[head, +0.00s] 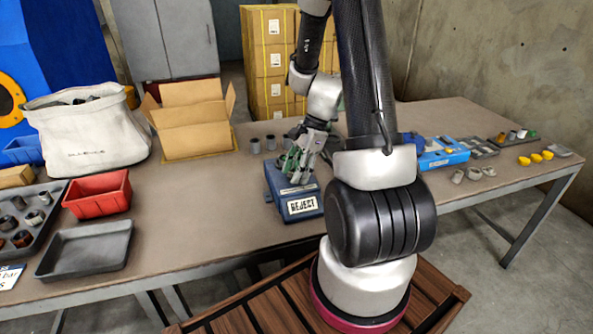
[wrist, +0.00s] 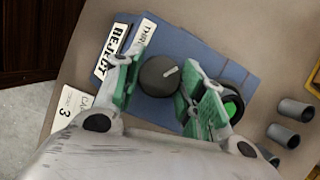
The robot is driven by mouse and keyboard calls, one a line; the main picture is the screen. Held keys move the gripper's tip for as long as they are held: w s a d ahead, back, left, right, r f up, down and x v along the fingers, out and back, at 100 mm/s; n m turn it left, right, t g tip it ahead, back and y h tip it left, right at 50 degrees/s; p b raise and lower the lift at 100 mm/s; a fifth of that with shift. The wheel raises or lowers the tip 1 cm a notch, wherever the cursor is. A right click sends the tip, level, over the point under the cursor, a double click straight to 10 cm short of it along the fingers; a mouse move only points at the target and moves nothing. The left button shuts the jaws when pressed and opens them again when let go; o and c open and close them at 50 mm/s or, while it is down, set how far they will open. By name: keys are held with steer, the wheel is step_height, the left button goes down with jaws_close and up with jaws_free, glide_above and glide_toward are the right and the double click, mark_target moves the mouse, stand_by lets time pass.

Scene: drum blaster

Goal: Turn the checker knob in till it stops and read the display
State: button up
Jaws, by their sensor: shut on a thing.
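The checker is a blue box (head: 272,184) on the table, also seen from above in the wrist view (wrist: 195,45). Its dark round knob (wrist: 156,78) has a white pointer line, which points to the upper right in the wrist view. My gripper (wrist: 160,82) is shut on the knob, with a green pad on each side. In the head view my gripper (head: 300,165) hides the knob. A white panel on the checker's front (head: 302,205) reads REJECT; it also shows in the wrist view (wrist: 113,50). Beside the knob is a white label, partly readable as "THR".
A dark round part with a bright green centre (wrist: 232,108) sits partly behind the right finger. A red bin (head: 98,196), a grey tray (head: 85,252) and a canvas bag (head: 85,135) are left. A blue tray (head: 445,155) is right.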

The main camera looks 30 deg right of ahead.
steer(key=shift+m+t, duration=0.3)
steer(key=shift+m, duration=0.4)
steer(key=o, duration=1)
steer(key=v, duration=1.2)
steer(key=shift+s+a, duration=0.1)
steer(key=shift+a, duration=0.05)
